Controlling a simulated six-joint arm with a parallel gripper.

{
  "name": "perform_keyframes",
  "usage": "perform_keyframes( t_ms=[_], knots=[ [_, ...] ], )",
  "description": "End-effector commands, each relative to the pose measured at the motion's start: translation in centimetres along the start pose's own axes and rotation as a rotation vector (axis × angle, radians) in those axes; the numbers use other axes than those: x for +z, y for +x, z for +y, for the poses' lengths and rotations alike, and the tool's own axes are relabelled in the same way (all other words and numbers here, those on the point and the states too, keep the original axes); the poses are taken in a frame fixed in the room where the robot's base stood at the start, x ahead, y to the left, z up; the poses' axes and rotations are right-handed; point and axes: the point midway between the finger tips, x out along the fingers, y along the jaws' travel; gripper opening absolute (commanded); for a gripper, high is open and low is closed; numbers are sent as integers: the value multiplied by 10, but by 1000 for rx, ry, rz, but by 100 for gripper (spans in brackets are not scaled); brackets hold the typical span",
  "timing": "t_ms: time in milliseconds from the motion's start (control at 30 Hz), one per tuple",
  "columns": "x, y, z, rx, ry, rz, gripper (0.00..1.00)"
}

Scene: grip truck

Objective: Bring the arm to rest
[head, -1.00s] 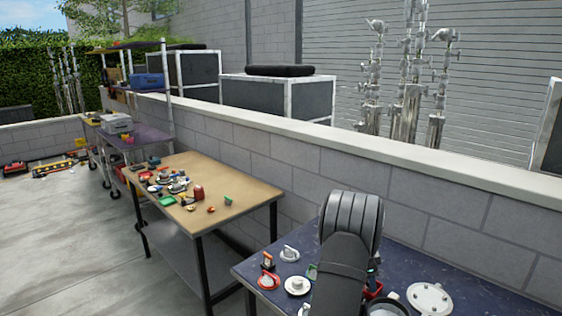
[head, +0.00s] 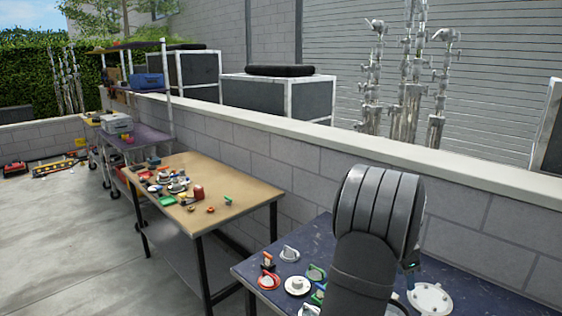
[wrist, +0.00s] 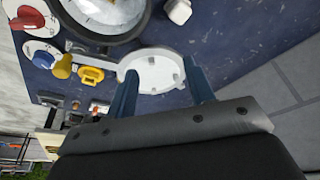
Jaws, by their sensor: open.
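A round white plate (wrist: 155,70) lies on the table beyond and between the fingertips. It also shows in the head view (head: 430,299), just right of my arm.
A red-rimmed dial (head: 268,281), a white round piece (head: 297,285) and several small parts lie left of my arm. In the wrist view a large round pan (wrist: 100,18) and a yellow piece (wrist: 91,75) lie nearby. A block wall (head: 480,215) runs behind the table.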

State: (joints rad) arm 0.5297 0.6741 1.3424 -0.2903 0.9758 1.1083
Motion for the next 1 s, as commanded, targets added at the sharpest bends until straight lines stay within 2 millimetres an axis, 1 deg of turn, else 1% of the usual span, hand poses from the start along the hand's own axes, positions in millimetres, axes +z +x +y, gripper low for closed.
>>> perform_keyframes(
  t_ms=[633,700,1000],
  knots=[
    [55,-13,54,-146,-472,8,49],
    [60,4,54,-143,-477,4,49],
    [76,59,53,-144,-476,5,49]
  ],
)
